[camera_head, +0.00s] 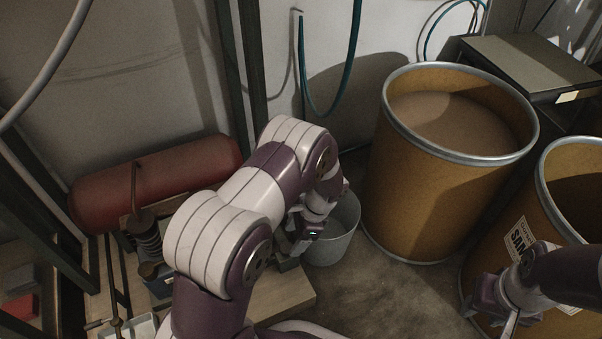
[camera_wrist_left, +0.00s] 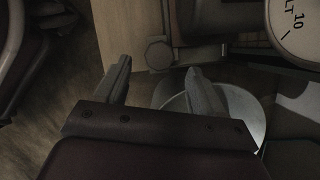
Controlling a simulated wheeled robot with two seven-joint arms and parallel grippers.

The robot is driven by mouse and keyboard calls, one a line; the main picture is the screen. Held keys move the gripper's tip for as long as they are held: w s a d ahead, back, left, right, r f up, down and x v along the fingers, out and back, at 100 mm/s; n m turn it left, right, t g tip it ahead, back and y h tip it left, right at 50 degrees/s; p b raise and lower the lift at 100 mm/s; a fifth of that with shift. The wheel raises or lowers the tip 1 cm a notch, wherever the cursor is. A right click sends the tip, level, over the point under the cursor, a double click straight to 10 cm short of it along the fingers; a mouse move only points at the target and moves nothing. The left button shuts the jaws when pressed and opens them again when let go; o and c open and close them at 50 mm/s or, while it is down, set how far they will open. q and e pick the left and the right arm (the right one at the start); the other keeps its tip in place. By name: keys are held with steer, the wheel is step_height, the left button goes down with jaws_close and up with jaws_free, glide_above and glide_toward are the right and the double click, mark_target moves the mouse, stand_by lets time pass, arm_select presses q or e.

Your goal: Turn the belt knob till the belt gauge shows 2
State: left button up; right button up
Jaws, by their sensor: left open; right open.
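The belt gauge (camera_wrist_left: 292,28) is cut off at the upper right of the left wrist view. Part of its white dial shows, with the letters "LT", a "10" and a dark line; I cannot read its value. A grey, faceted knob-like part (camera_wrist_left: 159,53), perhaps the belt knob, is near the top middle. My left gripper (camera_wrist_left: 160,82) is open, its two fingers spread below that part, and nothing shows between them. In the head view, my left gripper (camera_head: 300,238) is partly hidden by my arm. My right gripper (camera_head: 504,308) is open at the lower right.
A grey bucket (camera_head: 336,240) stands beside my left gripper. A large brown drum (camera_head: 430,190) and a second drum (camera_head: 570,180) stand to the right. A red tank (camera_head: 160,180) lies at the left, near a wooden bench top (camera_head: 285,295).

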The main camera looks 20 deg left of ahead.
arm_select(q)
steer(key=p+v, duration=0.6)
steer(key=v, duration=0.4)
steer(key=s+r+n+h+p, duration=0.1)
steer(key=s+r+n+p, duration=0.2)
steer(key=r, duration=0.5)
steer(key=s+d+r+n+t+h+p, duration=0.1)
steer(key=s+r+n+p, duration=0.1)
steer(key=r+p, duration=0.4)
steer(key=s+d+r+n+h+p, duration=0.1)
steer(key=s+r+n+p, duration=0.2)
steer(key=r, duration=0.7)
steer(key=shift+s+n+t+p, duration=0.3)
steer(key=shift+s+p, duration=0.35)
steer(key=shift+p, duration=0.45)
steer(key=shift+r, duration=0.1)
